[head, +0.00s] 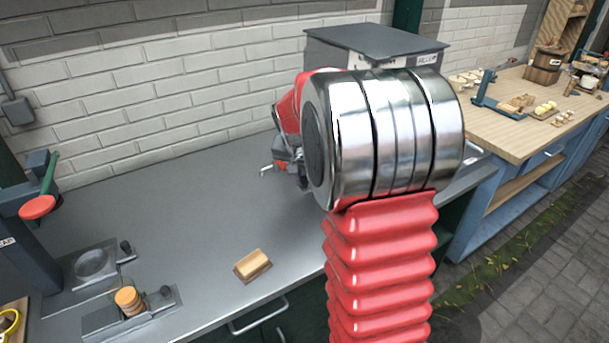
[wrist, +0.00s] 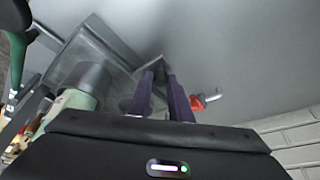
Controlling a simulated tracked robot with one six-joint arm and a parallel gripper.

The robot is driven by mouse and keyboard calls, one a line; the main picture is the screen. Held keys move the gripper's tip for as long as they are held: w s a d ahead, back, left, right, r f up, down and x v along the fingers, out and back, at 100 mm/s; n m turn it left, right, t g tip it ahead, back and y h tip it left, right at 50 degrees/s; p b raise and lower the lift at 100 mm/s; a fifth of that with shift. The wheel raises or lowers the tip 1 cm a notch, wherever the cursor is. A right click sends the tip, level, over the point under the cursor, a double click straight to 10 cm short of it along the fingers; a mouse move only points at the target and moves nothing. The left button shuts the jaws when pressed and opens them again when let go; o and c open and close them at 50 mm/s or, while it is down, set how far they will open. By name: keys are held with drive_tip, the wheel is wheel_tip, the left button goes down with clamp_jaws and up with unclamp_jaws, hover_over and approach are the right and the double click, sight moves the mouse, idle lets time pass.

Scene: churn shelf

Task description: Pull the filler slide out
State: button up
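The filler is a grey box (head: 375,45) with a dark flat lid and a white label, at the back of the grey bench in the head view. My arm's wrist hides its front and its slide there. In the wrist view, my gripper (wrist: 160,80) has its two purple fingers a little apart, pointing at a grey fixture (wrist: 110,45). A small dark part (wrist: 157,66), perhaps the slide's knob, shows between the fingertips. I cannot tell whether the fingers touch it. In the head view my gripper is mostly hidden behind the wrist.
A small red part (wrist: 205,101) lies right of the fingers. A white brick wall (head: 160,70) runs behind. The bench's middle is clear.

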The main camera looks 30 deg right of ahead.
clamp_jaws()
drive_tip(key=shift+a, duration=0.1)
idle(0.3)
